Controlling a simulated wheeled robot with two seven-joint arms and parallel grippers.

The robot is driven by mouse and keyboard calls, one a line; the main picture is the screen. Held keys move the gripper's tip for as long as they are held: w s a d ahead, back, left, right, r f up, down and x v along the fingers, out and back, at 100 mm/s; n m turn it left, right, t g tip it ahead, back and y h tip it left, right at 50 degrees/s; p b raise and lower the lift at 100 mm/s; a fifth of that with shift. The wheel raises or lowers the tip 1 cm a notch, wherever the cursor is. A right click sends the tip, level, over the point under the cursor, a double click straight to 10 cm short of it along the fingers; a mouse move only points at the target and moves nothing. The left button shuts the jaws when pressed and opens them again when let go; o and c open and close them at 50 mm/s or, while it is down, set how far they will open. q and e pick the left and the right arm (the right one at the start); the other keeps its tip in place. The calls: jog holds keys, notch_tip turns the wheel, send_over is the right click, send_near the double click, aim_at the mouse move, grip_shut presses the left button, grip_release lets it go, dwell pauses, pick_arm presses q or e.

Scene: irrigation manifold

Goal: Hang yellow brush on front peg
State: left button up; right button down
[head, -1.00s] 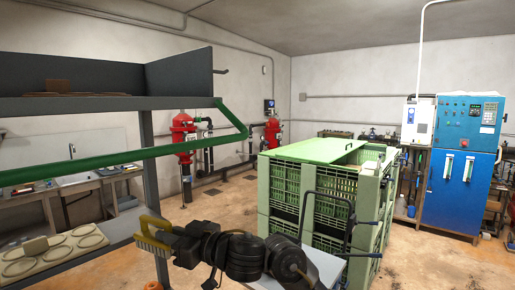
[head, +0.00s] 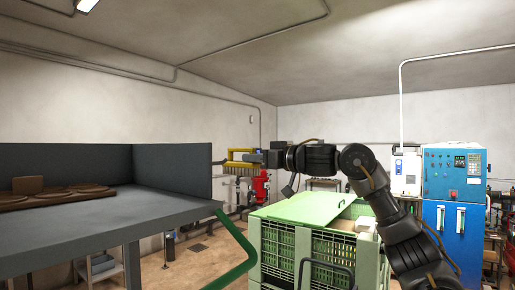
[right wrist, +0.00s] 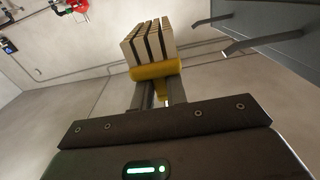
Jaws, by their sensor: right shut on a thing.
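The yellow brush (head: 238,156) is raised beside the dark side panel of the shelf, its pale bristles hanging down in the head view. My right gripper (head: 255,157) is shut on it. In the right wrist view the fingers (right wrist: 159,92) close on the yellow part (right wrist: 155,70), with the bristle block (right wrist: 148,42) beyond. A dark peg (head: 218,162) sticks out from the panel close to the brush; I cannot tell whether they touch. Two pegs show in the right wrist view, one higher (right wrist: 212,19) and one lower (right wrist: 250,43), apart from the brush. My left gripper is not in view.
The shelf (head: 110,218) holds brown round pieces (head: 60,198) and a small brown block (head: 28,185). A green rail (head: 236,245) slopes beside it. A green crate (head: 310,240) stands beneath my right arm. A blue cabinet (head: 452,185) stands at the right.

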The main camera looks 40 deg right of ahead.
aim_at(223, 162)
jog(key=shift+s+d+r+h, duration=0.3)
jog(key=shift+s+d+r, duration=0.05)
jog(key=shift+d+r, duration=0.3)
jog(key=shift+a, duration=0.1)
jog(key=shift+s, duration=0.1)
jog(key=shift+s+a+f, duration=0.35)
jog(key=shift+s+a, duration=0.25)
jog(key=shift+a, duration=1.05)
jog(key=shift+s+a+f, duration=0.35)
jog(key=shift+s+a, duration=0.2)
jog(key=shift+a, duration=1.15)
jog(key=shift+s+a+f, duration=0.35)
jog(key=shift+s+a, duration=0.25)
jog(key=shift+a, duration=1.05)
jog(key=shift+s+a+f+b, duration=0.2)
jog(key=shift+a+f+b, duration=0.25)
jog(key=shift+a, duration=0.2)
